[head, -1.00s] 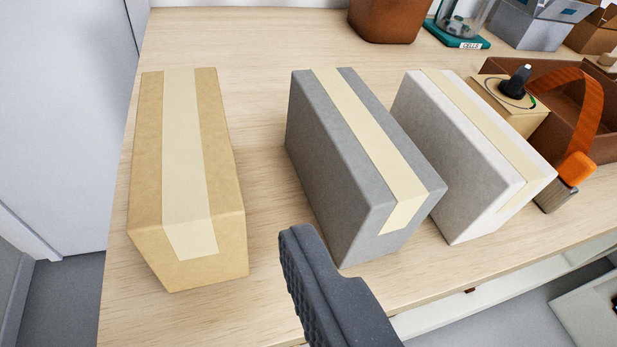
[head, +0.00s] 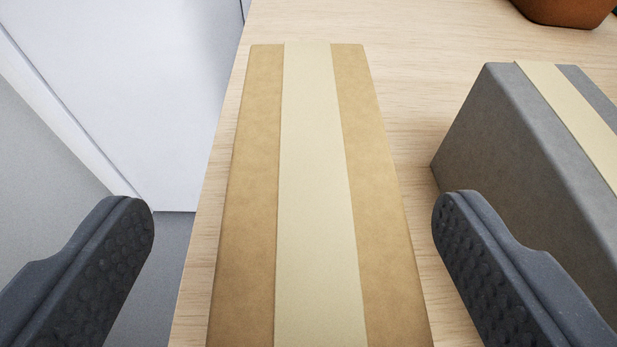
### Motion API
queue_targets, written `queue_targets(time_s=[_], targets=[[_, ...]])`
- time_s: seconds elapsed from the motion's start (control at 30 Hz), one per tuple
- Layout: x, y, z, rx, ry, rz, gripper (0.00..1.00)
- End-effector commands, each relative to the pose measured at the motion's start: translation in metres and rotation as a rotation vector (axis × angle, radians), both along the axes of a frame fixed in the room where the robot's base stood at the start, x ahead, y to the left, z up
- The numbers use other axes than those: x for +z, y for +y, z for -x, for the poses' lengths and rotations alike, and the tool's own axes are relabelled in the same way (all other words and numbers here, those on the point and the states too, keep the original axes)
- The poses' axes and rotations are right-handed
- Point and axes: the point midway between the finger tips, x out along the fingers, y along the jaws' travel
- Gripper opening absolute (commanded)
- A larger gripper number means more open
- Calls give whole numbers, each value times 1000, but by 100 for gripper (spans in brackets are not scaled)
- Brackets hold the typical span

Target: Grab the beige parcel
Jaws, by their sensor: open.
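The beige parcel (head: 254,200) lies on the bench in the middle of the head view, long side pointing away from me, with a pale tape strip along its top. Its near end is cut off by the lower picture edge. My gripper (head: 293,225) is open and empty. One dark padded finger shows to the left of the parcel and the other to its right. In the picture there is a gap between each finger and the parcel. I cannot tell how high the fingertips are against its top.
A grey parcel (head: 520,160) with a tape strip stands on the right, close behind the right finger. A brown container (head: 565,10) is at the far right. The wooden bench (head: 410,90) is bare between the parcels. Its left edge runs close to the beige parcel.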

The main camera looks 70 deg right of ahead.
Motion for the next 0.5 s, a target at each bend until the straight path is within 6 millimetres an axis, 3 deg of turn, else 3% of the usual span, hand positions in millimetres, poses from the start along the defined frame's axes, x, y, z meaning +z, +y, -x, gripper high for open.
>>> queue_targets(time_s=[0.2, 0.5], targets=[[-16, -27, -7, -3, 1, 0, 80], [-17, -31, -10, 0, 1, -1, 80]])
